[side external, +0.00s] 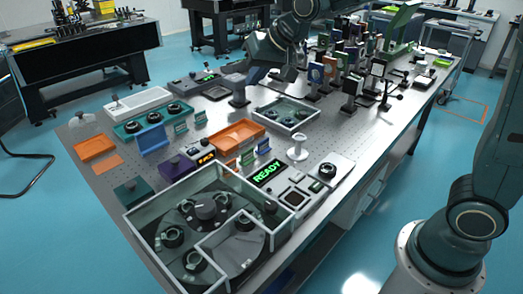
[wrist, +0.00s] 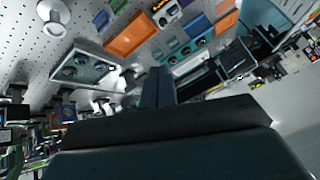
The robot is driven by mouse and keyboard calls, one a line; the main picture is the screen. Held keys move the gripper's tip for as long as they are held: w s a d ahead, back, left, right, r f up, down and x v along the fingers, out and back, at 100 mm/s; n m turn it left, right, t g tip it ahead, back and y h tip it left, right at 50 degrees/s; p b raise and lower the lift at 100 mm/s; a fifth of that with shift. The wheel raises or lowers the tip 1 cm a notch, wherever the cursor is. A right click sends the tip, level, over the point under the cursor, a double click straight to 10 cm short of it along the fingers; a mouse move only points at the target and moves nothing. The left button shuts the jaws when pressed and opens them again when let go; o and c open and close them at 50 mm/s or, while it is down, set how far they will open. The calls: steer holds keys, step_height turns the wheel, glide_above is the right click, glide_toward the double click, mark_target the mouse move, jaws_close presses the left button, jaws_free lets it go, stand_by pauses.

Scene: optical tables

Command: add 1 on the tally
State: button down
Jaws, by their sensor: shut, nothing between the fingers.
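My gripper (side external: 240,97) is shut and empty above the left rear part of the table, seen in the side view. Its closed fingers (wrist: 158,76) point up the middle of the wrist view. A small box with lit orange digits (side external: 206,156) sits near the table's middle, well apart from my gripper; it also shows at the top of the wrist view (wrist: 165,13). A dark flat unit with a small green display (side external: 208,77) lies behind my gripper. The digits are too small to read, and I cannot tell which unit is the tally.
An orange tray (side external: 236,134) and a clear-walled tray (side external: 290,113) lie near my gripper. A teal tray (side external: 128,137) holds round knobs. Several mounted optics (side external: 316,74) crowd the right rear. A glass-walled enclosure (side external: 150,240) and a READY display (side external: 267,172) are in front.

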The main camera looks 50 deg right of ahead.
steer(key=w+a+f+m, duration=0.25)
steer(key=w+f, duration=0.35)
steer(key=w, duration=0.5)
steer(key=t, duration=0.2)
glide_above(195, 154)
step_height(195, 154, down, 8)
steer(key=r, duration=0.1)
steer(key=shift+f+m+y, duration=0.25)
steer(key=shift+m+y, duration=0.05)
steer(key=shift+m, duration=0.05)
steer(key=shift+f, duration=0.1)
steer(key=shift+f, duration=4.35)
steer(key=shift+f, duration=0.85)
steer(key=shift+r, duration=0.85)
